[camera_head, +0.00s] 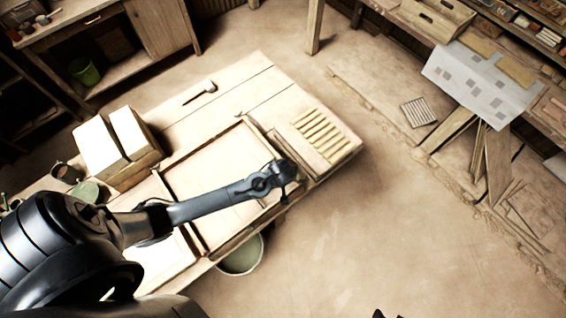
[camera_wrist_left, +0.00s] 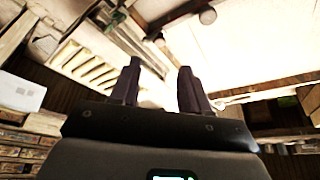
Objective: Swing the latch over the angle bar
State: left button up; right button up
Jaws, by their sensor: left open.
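My left arm reaches in from the left in the head view, and its gripper (camera_head: 285,174) is over the right side of the wooden frame (camera_head: 243,121) on the workbench. In the left wrist view the two dark fingers of this gripper (camera_wrist_left: 158,80) stand apart with nothing between them. I cannot pick out the latch for certain. Small dark tips at the bottom edge of the head view may be my right gripper (camera_head: 388,314).
A slatted rack (camera_head: 318,136) lies at the bench's right end, near my left gripper. A bucket (camera_head: 241,256) stands below the front edge.

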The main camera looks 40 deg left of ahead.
pick_arm(q)
jog(key=shift+v, duration=0.9)
